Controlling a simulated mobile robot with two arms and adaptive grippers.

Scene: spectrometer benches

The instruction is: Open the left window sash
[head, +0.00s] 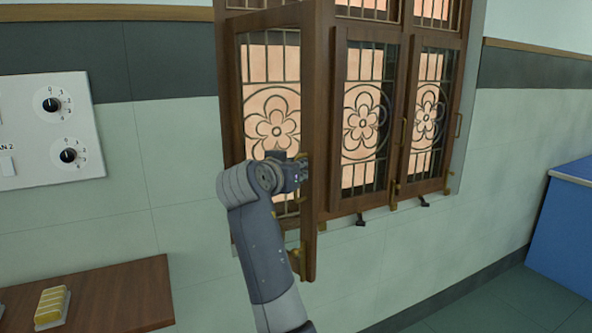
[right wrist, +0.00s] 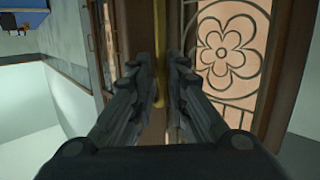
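The left window sash (head: 311,120) is brown wood with a flower grille. It stands ajar, with its free right edge swung out from the window frame. My right gripper (head: 298,172) is at that edge, about mid-height, beside the brass handle, which the gripper mostly hides in the head view. In the right wrist view the brass handle (right wrist: 158,75) runs upright between the fingers of my right gripper (right wrist: 161,65). The fingers are close together and look shut on it, though the contact is partly hidden. My left gripper is not in view.
The neighbouring sashes (head: 337,120) to the right look closed and have brass handles. A wooden table (head: 110,300) with a yellow item (head: 51,305) is at the lower left. A panel with knobs (head: 30,125) hangs on the left wall. A blue bench (head: 560,235) stands at the right.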

